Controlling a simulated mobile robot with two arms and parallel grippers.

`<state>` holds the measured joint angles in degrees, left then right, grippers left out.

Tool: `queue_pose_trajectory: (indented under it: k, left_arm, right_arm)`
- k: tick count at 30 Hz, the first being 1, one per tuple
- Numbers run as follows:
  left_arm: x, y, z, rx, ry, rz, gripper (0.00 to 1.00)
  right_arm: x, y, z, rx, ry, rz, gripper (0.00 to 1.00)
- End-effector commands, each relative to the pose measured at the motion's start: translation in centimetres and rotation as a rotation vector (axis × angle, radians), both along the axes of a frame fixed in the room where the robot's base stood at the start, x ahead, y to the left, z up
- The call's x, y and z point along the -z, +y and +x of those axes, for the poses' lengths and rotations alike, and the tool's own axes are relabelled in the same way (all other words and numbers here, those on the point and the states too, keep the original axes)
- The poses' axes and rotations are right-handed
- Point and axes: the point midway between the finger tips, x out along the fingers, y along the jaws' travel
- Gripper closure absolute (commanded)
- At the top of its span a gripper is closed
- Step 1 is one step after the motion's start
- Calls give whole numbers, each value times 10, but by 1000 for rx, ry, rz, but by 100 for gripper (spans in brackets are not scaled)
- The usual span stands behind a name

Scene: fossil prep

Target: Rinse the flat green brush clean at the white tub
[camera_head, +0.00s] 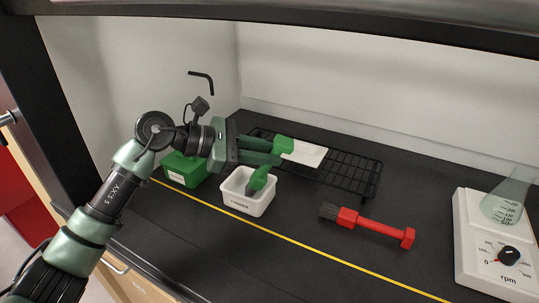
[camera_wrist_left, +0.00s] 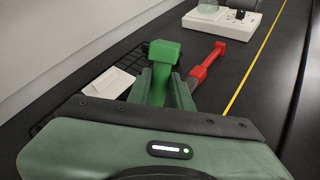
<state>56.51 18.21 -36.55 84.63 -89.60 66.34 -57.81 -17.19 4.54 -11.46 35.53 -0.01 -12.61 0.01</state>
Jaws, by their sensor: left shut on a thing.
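The flat green brush (camera_head: 262,178) is held in my left gripper (camera_head: 276,158), which is shut on its handle. The brush tilts down, with its dark bristle end inside the opening of the white tub (camera_head: 236,202); whether it touches the bottom is hidden. Its block-shaped handle end (camera_head: 284,144) points up and away. In the left wrist view, the green brush (camera_wrist_left: 160,75) stands between the fingers of my left gripper (camera_wrist_left: 162,90); its bristles and the white tub are hidden there. My right gripper is not in view.
A green box (camera_head: 183,172) stands left of the tub. A black wire rack (camera_head: 352,178) behind holds a white piece (camera_head: 306,152). A red brush (camera_head: 368,222) lies to the right. A stirrer (camera_head: 490,245) with a flask (camera_head: 508,200) stands far right. Open bench lies around the red brush.

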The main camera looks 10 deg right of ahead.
Motion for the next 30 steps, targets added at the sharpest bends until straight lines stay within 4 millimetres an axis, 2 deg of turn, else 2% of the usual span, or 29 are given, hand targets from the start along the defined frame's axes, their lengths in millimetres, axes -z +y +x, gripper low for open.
queue_pose_trajectory:
  k: [9,21,30]
  left_arm:
    - [0,5,3,1,0,-1,100]
    - [0,-5,-4,1,-1,-1,100]
    - [1,-3,-2,0,0,-1,100]
  right_arm:
    - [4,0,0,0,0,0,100]
    - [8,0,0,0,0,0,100]
    - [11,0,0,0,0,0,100]
